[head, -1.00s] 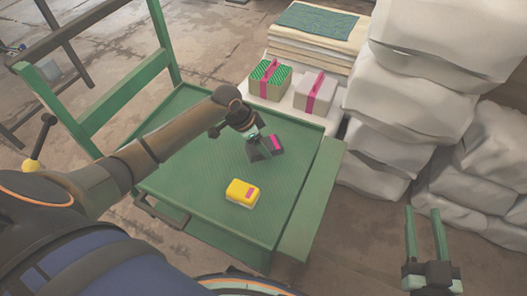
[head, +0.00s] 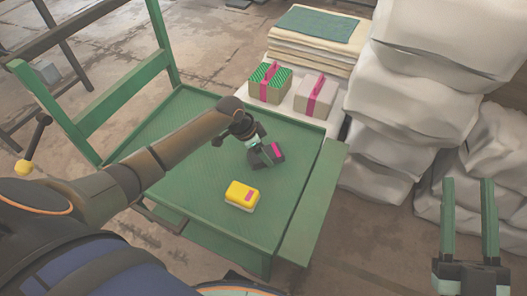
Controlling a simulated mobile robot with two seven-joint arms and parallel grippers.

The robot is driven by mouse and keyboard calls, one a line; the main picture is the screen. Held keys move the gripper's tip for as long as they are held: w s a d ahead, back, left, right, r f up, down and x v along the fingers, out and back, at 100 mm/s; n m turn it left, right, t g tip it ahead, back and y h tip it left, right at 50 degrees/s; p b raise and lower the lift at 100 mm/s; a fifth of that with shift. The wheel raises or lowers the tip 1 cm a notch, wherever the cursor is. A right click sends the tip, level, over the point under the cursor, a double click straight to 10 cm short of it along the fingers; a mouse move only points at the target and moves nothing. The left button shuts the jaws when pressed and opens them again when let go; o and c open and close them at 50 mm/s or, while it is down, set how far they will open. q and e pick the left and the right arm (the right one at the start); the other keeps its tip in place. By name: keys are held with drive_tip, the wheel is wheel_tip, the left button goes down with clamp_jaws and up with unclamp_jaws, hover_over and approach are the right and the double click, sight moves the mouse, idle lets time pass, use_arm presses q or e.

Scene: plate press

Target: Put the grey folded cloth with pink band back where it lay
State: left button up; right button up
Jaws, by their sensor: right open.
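A light grey folded bundle with a pink band (head: 324,98) sits on the pale stack behind the tray table. A dark grey piece with a pink patch (head: 278,151) is at the fingers of my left gripper (head: 264,155), over the far right part of the green tray (head: 190,120). Either grey piece could be the named cloth; I cannot tell which. The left fingers are small and partly hidden, so their grip is unclear. My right gripper (head: 468,215) is open and empty at the lower right, well away from the tray.
A green-striped bundle with a pink band (head: 265,88) stands beside the light grey one. Folded cloths (head: 312,45) are stacked behind them. White sacks (head: 410,105) are piled at the right.

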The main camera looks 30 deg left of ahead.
use_arm(q)
drive_tip(key=shift+f, duration=0.1)
drive_tip(key=o, duration=1.2)
